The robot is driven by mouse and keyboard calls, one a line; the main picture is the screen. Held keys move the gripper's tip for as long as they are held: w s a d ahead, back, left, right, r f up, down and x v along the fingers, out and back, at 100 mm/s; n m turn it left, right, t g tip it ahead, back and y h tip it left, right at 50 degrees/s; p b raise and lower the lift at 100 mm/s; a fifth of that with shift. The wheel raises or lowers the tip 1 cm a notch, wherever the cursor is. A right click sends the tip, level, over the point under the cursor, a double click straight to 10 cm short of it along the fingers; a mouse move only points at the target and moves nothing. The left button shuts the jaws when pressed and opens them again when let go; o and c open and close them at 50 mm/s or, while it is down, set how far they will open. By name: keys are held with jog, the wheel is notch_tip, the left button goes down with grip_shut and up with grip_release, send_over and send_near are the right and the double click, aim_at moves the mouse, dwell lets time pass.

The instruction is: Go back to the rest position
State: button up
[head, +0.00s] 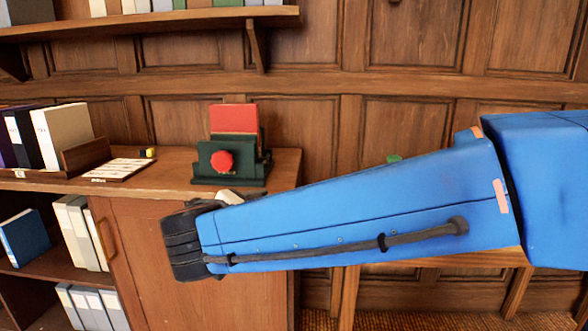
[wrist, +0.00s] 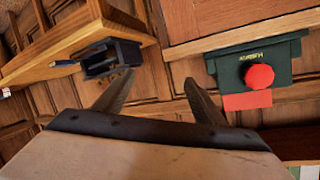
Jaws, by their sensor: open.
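My gripper (wrist: 160,100) is open in the wrist view, with its two dark fingers apart and nothing between them. In the head view my blue arm stretches across from the right, and its dark wrist end is in front of the cabinet; the fingers are hidden there. A dark green device with a red knob and a red plate (head: 234,174) stands on the cabinet top, just above and behind my wrist end. The same green device (wrist: 240,66) shows tilted at the right of the wrist view, apart from the fingers.
The cabinet top (head: 170,185) also holds binders (head: 62,136) and a white card tray (head: 118,169) at left. A wall shelf (head: 180,22) runs above. A dark holder (wrist: 112,58) sits on a wooden surface in the wrist view. Wooden legs (head: 348,297) show behind my arm.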

jog(key=s+d+f+n+g, duration=0.2)
jog(key=d+f+g, duration=0.2)
jog(key=d, duration=0.8)
jog(key=s+d+f+n+g, duration=0.1)
jog(key=s+d+f+g, duration=0.2)
jog(key=d, duration=0.9)
jog(key=s+d+f+n+g+y, duration=0.1)
jog(key=s+d+f+n+y, duration=0.1)
jog(key=s, duration=0.5)
jog(key=s+d+f+n+y, duration=0.3)
jog(key=s+d+f, duration=0.4)
jog(key=s+f, duration=0.1)
jog(key=shift+f+n+g, duration=0.25)
jog(key=shift+n+g, duration=0.15)
dwell(3.7)
